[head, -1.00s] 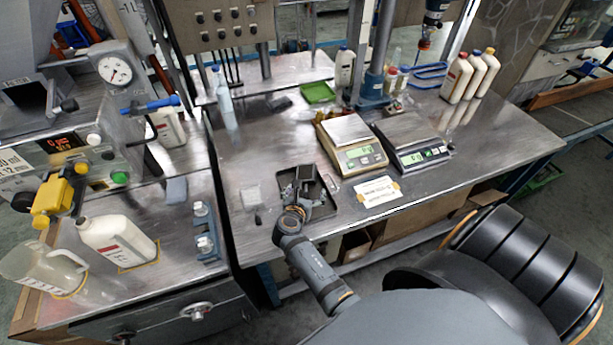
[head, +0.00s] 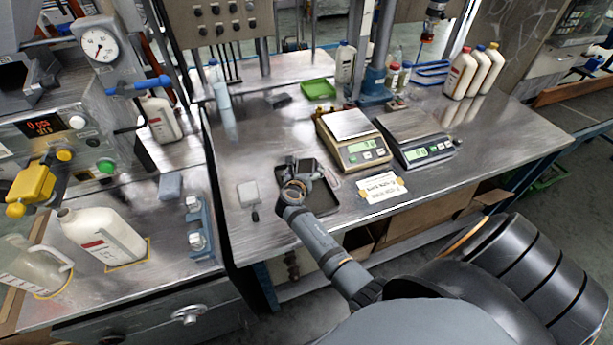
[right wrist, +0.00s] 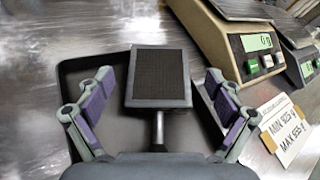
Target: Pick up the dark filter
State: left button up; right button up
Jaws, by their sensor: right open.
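The dark filter (right wrist: 158,77) is a square dark mesh in a grey frame with a thin metal handle. In the right wrist view it is over the black tray (right wrist: 72,72), between the spread fingers of my right gripper (right wrist: 158,88). The handle runs down toward the palm. No finger visibly touches the filter. In the head view my right gripper (head: 293,187) is over the tray (head: 327,207), and it partly hides the tray and the filter. My left gripper is out of view.
A light square filter (head: 248,194) lies left of the tray. Two scales (head: 352,150) (head: 425,150) stand to the right, with a white label (head: 381,188) in front. A green tray (head: 319,89) and bottles are farther back. The table's front edge is near my arm.

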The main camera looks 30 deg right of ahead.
jog(key=shift+f+x, duration=0.2)
jog(key=shift+x, duration=0.85)
jog(key=shift+s+a+r, duration=0.1)
jog(key=shift+a+r, duration=0.05)
jog(key=shift+r, duration=0.05)
jog(key=shift+s, duration=0.1)
jog(key=shift+c, duration=1)
jog(key=c, duration=1.2)
jog(key=shift+c, duration=0.2)
